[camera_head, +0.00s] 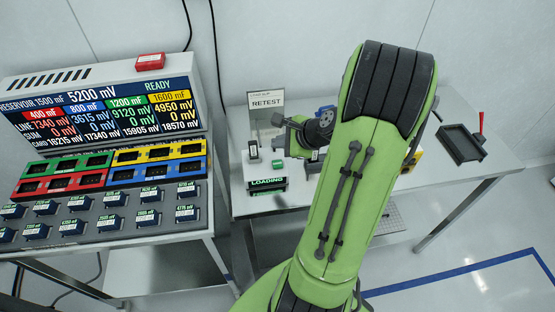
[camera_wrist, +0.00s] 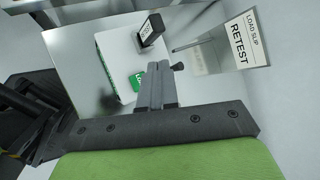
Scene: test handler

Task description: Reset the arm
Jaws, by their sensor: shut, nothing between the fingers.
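My green arm (camera_head: 350,170) rises through the middle of the head view and bends over the table with the loading station. My gripper (camera_wrist: 159,66) is shut and empty in the wrist view, with its two grey fingers together. Its tips show above a white-and-green fixture (camera_wrist: 118,75), apart from what stands there as far as I can tell. In the head view the wrist end is near the "RETEST" slip stand (camera_head: 266,103), partly hidden by my own arm. The stand also shows in the wrist view (camera_wrist: 240,40).
A test console (camera_head: 100,105) with a lit display stands left, with colored sockets and several labeled blocks. A red block (camera_head: 150,61) sits on top. A small dark block (camera_wrist: 151,29) stands near the fixture. A black tray (camera_head: 462,144) lies right. The floor at lower right is clear.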

